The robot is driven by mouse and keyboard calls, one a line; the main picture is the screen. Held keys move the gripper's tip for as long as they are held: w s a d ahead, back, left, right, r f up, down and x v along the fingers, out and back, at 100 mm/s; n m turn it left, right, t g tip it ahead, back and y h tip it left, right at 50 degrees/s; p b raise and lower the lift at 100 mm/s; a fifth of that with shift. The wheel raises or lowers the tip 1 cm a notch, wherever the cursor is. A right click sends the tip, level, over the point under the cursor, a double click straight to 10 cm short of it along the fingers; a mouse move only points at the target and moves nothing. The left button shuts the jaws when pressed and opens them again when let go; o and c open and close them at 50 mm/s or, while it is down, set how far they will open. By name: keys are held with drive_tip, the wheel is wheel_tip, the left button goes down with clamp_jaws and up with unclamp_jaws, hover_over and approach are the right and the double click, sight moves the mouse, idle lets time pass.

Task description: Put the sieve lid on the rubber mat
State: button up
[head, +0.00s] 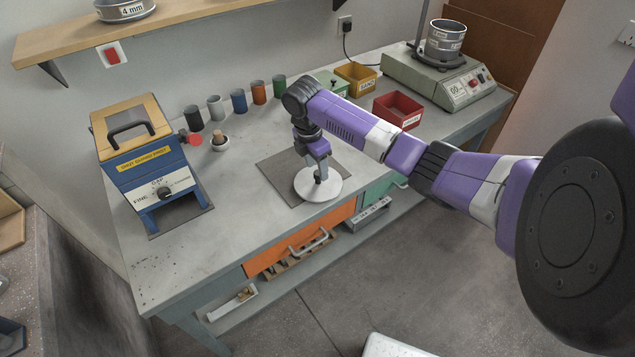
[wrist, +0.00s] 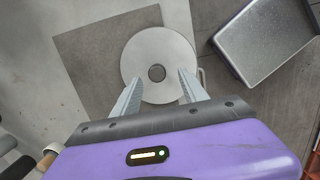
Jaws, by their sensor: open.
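The sieve lid (head: 313,191) is a pale round disc with a small dark knob in its middle. It also shows in the wrist view (wrist: 178,48). It overlaps the dark grey rubber mat (head: 276,168), covering its front right part and reaching close to the bench's front edge. I cannot tell whether the lid rests flat on the mat or sits slightly above it. The mat's bare part shows to the left of the lid in the wrist view (wrist: 95,50). My gripper (wrist: 160,80) is open above the lid, with its fingers on either side of the knob.
A blue and yellow sample divider (head: 150,165) stands at the bench's left. Several coloured cups (head: 238,101) line the back, with a brush (head: 219,142) before them.

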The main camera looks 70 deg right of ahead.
sight(318, 179)
drive_tip(key=f, duration=0.2)
drive_tip(key=d+f, duration=0.1)
drive_tip(key=f, duration=0.1)
drive_tip(key=shift+c, duration=0.2)
drive_tip(key=shift+r, duration=0.1)
clamp_jaws()
